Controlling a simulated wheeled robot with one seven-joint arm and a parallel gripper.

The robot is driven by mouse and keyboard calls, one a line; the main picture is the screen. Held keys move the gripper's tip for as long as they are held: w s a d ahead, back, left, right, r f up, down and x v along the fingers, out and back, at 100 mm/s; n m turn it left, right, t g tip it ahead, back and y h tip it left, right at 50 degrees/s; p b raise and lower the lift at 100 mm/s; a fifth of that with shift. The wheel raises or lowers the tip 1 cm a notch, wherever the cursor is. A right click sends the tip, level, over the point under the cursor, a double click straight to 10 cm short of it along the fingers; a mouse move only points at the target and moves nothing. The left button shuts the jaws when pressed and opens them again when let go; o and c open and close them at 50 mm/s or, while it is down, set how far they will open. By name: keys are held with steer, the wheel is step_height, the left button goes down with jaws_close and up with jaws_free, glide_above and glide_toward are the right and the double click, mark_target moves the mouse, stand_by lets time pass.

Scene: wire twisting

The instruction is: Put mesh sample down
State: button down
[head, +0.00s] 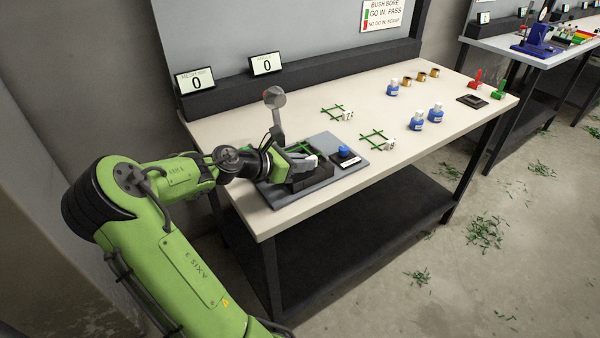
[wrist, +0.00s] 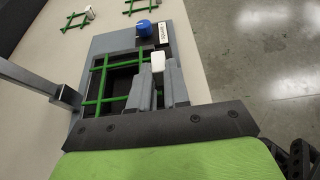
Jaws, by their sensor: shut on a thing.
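My gripper (wrist: 158,88) is shut on the white tag (wrist: 158,61) of a green wire mesh sample (wrist: 103,82). In the wrist view the mesh extends left of the fingers, over a dark square recess (wrist: 122,78) in a grey plate (wrist: 97,45). I cannot tell whether the mesh touches the recess. In the head view my gripper (head: 309,162) is low over the plate (head: 322,141), and only a little of the held mesh (head: 302,148) shows. Two other mesh samples (head: 333,112) (head: 375,138) with white tags lie on the table.
A blue button block (head: 345,153) sits on the plate's right part. A grey post with a round head (head: 274,98) stands behind my gripper. The table's front middle is clear.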

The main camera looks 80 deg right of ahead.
steer(key=shift+f, duration=0.6)
steer(key=shift+f, duration=0.2)
steer(key=c, duration=1.1)
jaws_free()
